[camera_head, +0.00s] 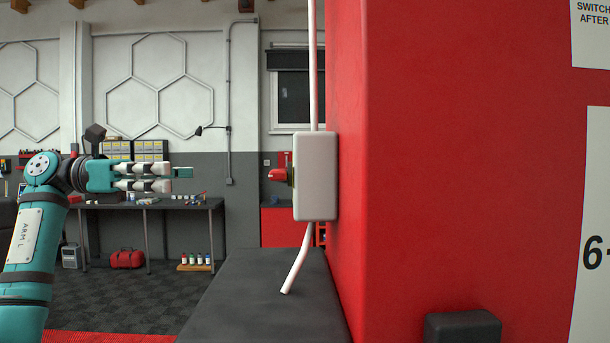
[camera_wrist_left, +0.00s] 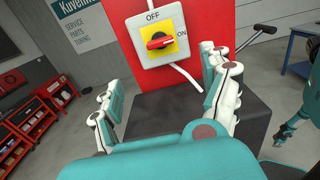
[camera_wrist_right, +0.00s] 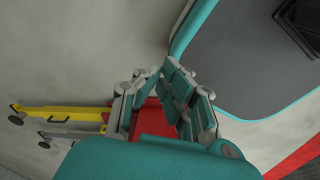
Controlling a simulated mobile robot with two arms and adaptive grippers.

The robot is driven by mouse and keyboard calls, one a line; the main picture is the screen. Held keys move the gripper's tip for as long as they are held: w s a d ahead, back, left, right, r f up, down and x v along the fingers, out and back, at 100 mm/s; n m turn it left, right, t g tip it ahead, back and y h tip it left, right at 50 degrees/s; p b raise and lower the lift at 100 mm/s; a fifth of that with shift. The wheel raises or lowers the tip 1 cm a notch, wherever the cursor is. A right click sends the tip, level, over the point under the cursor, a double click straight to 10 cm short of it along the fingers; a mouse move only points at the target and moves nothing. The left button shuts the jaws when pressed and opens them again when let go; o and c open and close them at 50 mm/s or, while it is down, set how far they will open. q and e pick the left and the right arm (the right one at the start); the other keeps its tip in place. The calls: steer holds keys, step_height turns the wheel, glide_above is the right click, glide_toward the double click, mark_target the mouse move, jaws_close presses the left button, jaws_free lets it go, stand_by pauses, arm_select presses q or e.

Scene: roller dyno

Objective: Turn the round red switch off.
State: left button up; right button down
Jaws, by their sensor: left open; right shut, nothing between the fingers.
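The round red switch (camera_wrist_left: 158,43) sits on a yellow plate on a light grey box (camera_wrist_left: 145,63). In the left wrist view, OFF is printed above it and ON to its right; its red handle lies roughly level, in line with ON. In the head view the red switch (camera_head: 278,174) sticks out leftward from the box (camera_head: 315,177), seen side-on. My left gripper (camera_head: 172,177) is open and empty, to the left of the switch at about its height, apart from it. My right gripper (camera_wrist_right: 160,75) is shut and empty in the right wrist view, and is not in the head view.
The box is mounted on a red column (camera_head: 430,180), with white conduit above and below it. A dark block (camera_head: 265,300) stands beneath. A workbench (camera_head: 150,203) with small items stands behind my left arm. Between left gripper and switch the space looks clear.

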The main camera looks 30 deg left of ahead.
arm_select(q)
glide_toward(271, 175)
steer(key=w+a, duration=0.2)
steer(key=shift+p+x, duration=1.65)
steer(key=shift+x, duration=3.6)
steer(key=shift+f, duration=0.1)
steer(key=shift+a, duration=0.1)
steer(key=c, duration=0.4)
steer(key=shift+c, duration=1.1)
steer(key=c, duration=0.6)
steer(key=shift+o, duration=0.2)
arm_select(e)
steer(key=a+r, duration=0.2)
steer(key=r, duration=0.1)
steer(key=shift+s+a+r, duration=0.2)
steer(key=shift+s, duration=0.2)
